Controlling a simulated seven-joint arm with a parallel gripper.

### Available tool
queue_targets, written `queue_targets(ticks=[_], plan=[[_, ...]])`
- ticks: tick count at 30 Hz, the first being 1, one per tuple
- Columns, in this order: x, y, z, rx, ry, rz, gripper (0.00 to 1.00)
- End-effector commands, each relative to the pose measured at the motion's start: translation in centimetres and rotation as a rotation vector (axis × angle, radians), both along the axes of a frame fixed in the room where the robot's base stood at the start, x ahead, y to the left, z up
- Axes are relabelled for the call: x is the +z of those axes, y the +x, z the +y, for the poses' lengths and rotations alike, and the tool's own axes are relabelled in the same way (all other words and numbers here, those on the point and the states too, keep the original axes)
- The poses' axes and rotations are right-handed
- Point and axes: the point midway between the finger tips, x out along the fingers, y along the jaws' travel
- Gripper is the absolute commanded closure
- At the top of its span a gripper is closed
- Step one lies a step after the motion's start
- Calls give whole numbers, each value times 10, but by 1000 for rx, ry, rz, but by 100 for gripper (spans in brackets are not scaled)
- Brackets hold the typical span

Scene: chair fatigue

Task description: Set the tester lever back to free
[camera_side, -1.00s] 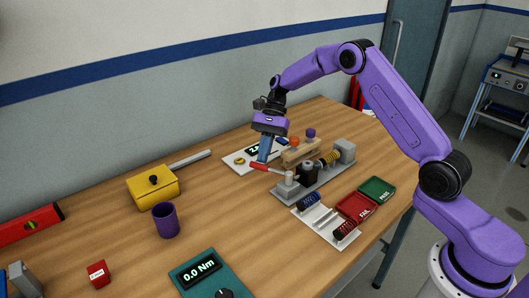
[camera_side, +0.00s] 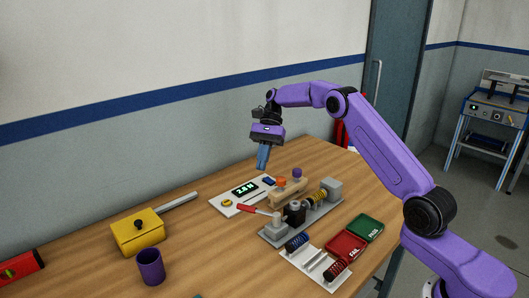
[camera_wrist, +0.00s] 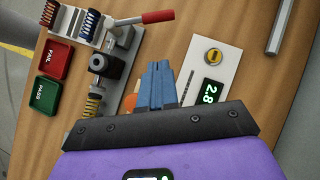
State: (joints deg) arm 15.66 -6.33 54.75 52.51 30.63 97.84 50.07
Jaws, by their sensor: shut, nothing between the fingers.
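The spring tester (camera_side: 300,222) is a grey rail with a black block and a yellow spring (camera_side: 319,197). Its lever has a red handle (camera_side: 253,209) that points left from a grey post, toward the white panel. In the wrist view the red handle (camera_wrist: 159,16) lies at the top, pointing right, and the tester's yellow spring (camera_wrist: 92,105) is at the lower left. My gripper (camera_side: 262,167) has blue fingers, shut and empty, above the white panel and apart from the lever. The fingers also show in the wrist view (camera_wrist: 158,66). I see no label for the lever's positions.
A white panel (camera_side: 226,206) with a green readout lies behind the lever. A wooden block (camera_side: 289,193) with orange and purple knobs stands behind the tester. A spring tray (camera_side: 308,263), red FAIL bin (camera_side: 345,246) and green PASS bin (camera_side: 366,228) are in front. A yellow box (camera_side: 137,236) and purple cup (camera_side: 150,265) stand left.

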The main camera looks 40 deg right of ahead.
Motion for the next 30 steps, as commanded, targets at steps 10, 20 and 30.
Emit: queue_targets(ticks=[10, 20, 30], plan=[[20, 7, -15, -1, 0, 0, 100], [22, 7, -17, -2, 0, 2, 100], [33, -6, 17, 118, -26, -50, 100]])
